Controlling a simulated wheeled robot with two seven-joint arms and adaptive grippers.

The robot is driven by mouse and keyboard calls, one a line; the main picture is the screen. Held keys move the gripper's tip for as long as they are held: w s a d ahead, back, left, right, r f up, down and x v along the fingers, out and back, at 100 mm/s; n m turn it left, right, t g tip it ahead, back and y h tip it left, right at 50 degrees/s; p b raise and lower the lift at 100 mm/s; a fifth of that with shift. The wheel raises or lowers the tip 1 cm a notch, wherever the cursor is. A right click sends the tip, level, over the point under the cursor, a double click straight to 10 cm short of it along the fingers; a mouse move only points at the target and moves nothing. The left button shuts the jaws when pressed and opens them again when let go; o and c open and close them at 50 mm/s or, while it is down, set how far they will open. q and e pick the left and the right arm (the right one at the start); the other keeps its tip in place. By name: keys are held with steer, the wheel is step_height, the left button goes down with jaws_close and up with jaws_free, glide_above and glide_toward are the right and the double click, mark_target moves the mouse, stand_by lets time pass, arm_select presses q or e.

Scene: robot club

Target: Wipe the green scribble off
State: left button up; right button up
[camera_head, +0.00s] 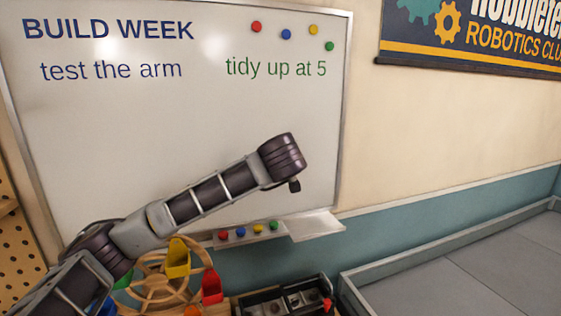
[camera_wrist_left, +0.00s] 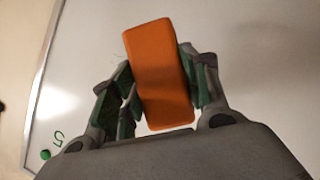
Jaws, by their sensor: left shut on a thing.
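The whiteboard (camera_head: 120,130) fills the left and middle of the head view. Green writing, "tidy up at 5" (camera_head: 276,67), is at its upper right. I see no separate green scribble on the visible board; my left arm covers part of it. My left gripper (camera_wrist_left: 160,78) is shut on an orange block-shaped eraser (camera_wrist_left: 160,70), with fingers on both sides of it, in front of the board. In the head view the wrist hides most of this gripper and the eraser. Whether the eraser touches the board cannot be told. My right gripper is not in view.
Below the board a ledge (camera_head: 318,226) carries several coloured pieces. A wooden wheel (camera_head: 155,283) with coloured parts and a dark tray (camera_head: 265,303) stand below. Several round magnets sit at the board's upper right. A grey-walled floor area (camera_head: 440,285) is at right.

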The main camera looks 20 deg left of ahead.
arm_select(q)
steer(key=shift+w+a, duration=0.1)
steer(key=shift+w, duration=0.05)
steer(key=w+a+p, duration=0.1)
steer(key=w, duration=0.1)
steer(key=w+a+p, duration=0.1)
steer(key=w+a, duration=0.1)
steer(key=shift+w+a, duration=0.1)
steer(key=shift+w, duration=0.25)
stand_by(0.4)
steer(key=shift+w+a, duration=0.55)
steer(key=shift+w, duration=0.25)
stand_by(1.6)
steer(key=shift+d, duration=0.1)
steer(key=shift+w+d, duration=0.55)
steer(key=shift+d, duration=0.2)
steer(key=shift+w+d, duration=0.55)
steer(key=shift+d, duration=0.2)
steer(key=shift+w+d, duration=0.55)
steer(key=shift+d, duration=0.2)
steer(key=shift+w+d, duration=0.55)
steer(key=shift+d, duration=0.2)
